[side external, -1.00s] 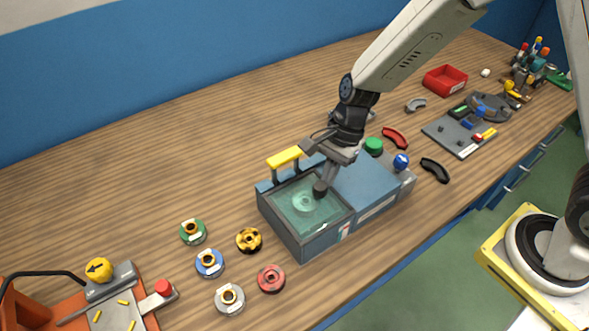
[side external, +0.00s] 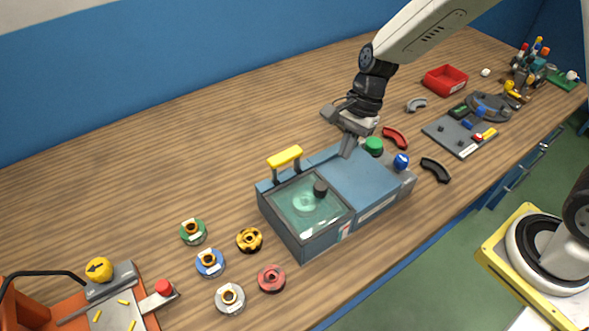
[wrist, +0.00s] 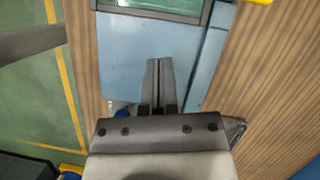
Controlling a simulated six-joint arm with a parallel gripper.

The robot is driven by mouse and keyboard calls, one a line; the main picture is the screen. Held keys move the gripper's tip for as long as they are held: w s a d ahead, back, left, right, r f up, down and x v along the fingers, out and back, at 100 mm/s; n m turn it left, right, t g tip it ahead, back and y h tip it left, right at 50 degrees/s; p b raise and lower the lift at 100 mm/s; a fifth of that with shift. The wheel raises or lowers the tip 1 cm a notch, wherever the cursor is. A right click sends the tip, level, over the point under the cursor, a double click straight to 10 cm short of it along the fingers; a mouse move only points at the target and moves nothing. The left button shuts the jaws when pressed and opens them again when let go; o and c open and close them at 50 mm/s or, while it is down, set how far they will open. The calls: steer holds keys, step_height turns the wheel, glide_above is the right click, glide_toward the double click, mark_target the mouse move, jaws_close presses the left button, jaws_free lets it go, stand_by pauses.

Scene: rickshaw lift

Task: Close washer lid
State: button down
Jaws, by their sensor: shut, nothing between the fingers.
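The washer (side external: 370,180) is a blue-grey box on the wooden bench. Its lid (side external: 298,222), a clear greenish pane in a dark frame, appears to lie flat over the left compartment. A pale round part shows through the pane, and a black knob (side external: 320,188) is at the right side of the lid. A yellow handle (side external: 285,157) stands on posts at the back edge. My gripper (side external: 346,153) is shut and empty over the blue top, right of the lid and apart from the knob. In the wrist view the shut fingers (wrist: 158,62) point toward the lid's edge (wrist: 150,12).
A green button (side external: 374,145) and a blue knob (side external: 401,161) are on the washer's right end. Several coloured round parts (side external: 249,240) lie at front left. Red (side external: 395,138) and black (side external: 435,170) curved pieces lie to the right. The bench behind the washer is clear.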

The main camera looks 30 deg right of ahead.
steer(key=v, duration=0.6)
steer(key=shift+r, duration=0.15)
steer(key=shift+d, duration=0.15)
steer(key=s+d+f+n+t+h, duration=0.3)
steer(key=s+d+n, duration=0.4)
steer(key=n, duration=0.8)
steer(key=shift+s+d+t+h, duration=0.25)
steer(key=shift+s+t+h, duration=0.25)
steer(key=shift+s, duration=0.85)
steer(key=shift+f, duration=0.15)
